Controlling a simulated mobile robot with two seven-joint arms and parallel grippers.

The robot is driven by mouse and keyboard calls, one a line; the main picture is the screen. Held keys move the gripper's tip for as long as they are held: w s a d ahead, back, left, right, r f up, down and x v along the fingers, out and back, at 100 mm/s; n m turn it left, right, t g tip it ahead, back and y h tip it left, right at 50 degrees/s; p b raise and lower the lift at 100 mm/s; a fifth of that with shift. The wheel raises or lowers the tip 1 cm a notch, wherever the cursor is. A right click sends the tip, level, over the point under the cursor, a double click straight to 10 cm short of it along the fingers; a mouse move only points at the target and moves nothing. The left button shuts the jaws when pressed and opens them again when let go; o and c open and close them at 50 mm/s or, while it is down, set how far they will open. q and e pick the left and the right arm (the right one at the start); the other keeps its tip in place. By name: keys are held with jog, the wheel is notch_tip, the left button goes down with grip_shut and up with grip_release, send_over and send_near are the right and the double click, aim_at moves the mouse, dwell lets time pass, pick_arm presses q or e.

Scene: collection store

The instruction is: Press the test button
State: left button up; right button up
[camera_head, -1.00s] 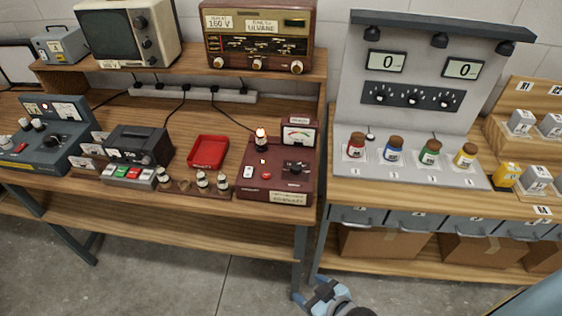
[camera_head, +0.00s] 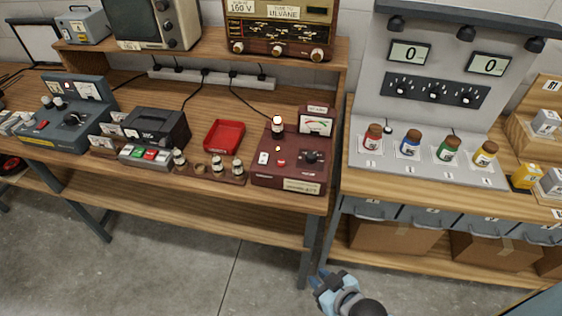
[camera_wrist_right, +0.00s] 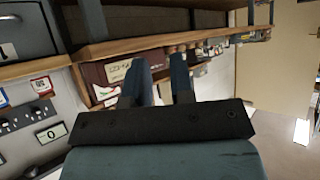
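The maroon tester (camera_head: 292,150) stands at the right end of the left workbench. On its top I see a small red button (camera_head: 281,162), a white rocker switch (camera_head: 263,158), a black knob (camera_head: 311,157) and a dial meter (camera_head: 317,124). A small tube (camera_head: 277,127) stands upright at its back left. The button's lettering is too small to read. My right gripper (camera_head: 322,279) is low in front of the benches, apart from the tester. In the wrist view its two fingers (camera_wrist_right: 160,72) are apart with nothing held between them. My left gripper is out of view.
A red tray (camera_head: 224,136) and a rack of small tubes (camera_head: 213,171) lie left of the tester. A grey panel with coloured jars (camera_head: 411,143) stands on the right bench. A narrow gap separates the benches; the floor (camera_head: 190,270) before the left bench is clear.

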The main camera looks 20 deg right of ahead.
grip_shut()
dwell(1.4)
